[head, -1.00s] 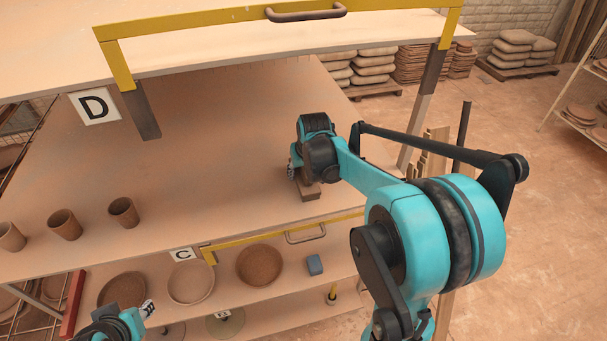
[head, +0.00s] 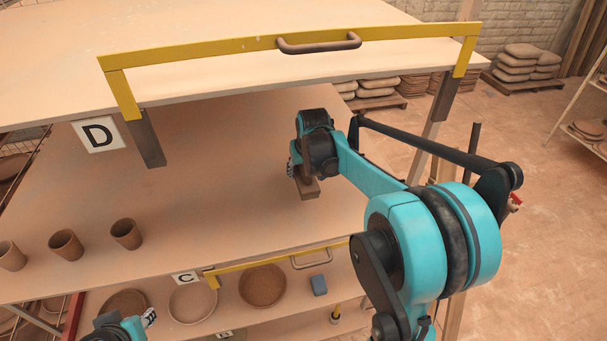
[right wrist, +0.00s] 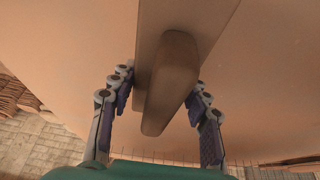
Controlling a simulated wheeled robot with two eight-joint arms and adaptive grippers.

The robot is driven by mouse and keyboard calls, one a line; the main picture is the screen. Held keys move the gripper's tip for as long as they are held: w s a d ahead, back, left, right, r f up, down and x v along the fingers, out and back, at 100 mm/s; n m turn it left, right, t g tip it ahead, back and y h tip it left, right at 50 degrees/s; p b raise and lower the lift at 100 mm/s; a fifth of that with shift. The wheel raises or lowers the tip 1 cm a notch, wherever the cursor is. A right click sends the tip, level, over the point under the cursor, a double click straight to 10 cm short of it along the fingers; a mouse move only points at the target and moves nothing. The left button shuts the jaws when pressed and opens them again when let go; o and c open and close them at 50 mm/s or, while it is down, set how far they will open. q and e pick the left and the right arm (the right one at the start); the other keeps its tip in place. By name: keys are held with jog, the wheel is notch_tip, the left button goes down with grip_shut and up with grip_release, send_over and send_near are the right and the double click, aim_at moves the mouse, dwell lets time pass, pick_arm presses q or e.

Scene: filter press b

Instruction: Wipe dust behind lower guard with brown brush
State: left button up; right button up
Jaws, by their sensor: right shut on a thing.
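My right gripper (head: 296,172) is shut on the brown brush (head: 308,189), over the brown board of the bay marked D. In the right wrist view the brush (right wrist: 172,85) is a block with a rounded grip between the two fingers. Whether it touches the board is unclear. The lower yellow guard (head: 236,277), with a handle, is at the board's front edge beside the C label; my right arm hides its right end. Dust cannot be told apart from the brown surface. My left gripper (head: 148,318) is at the bottom left edge, partly cut off, its jaws unclear.
The upper yellow guard (head: 215,48) with a handle spans the higher shelf. Several cups (head: 126,234) stand at the board's left. Bowls (head: 262,286) and a blue block (head: 318,285) are on the shelf below. The board's middle is clear.

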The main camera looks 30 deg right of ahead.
jog(key=shift+s+r, duration=0.15)
jog(key=shift+r, duration=0.5)
jog(key=shift+r+p, duration=0.3)
jog(key=shift+p, duration=0.15)
jog(key=shift+w+d+r+p, duration=0.1)
jog(key=shift+w+r+p, duration=0.3)
jog(key=shift+r, duration=0.55)
jog(key=shift+s+r+p, duration=0.1)
jog(key=shift+r+p, duration=0.15)
jog(key=shift+p, duration=0.15)
jog(key=shift+s+r, duration=0.15)
jog(key=shift+s, duration=0.05)
jog(key=shift+w, duration=0.2)
jog(key=shift+s, duration=0.1)
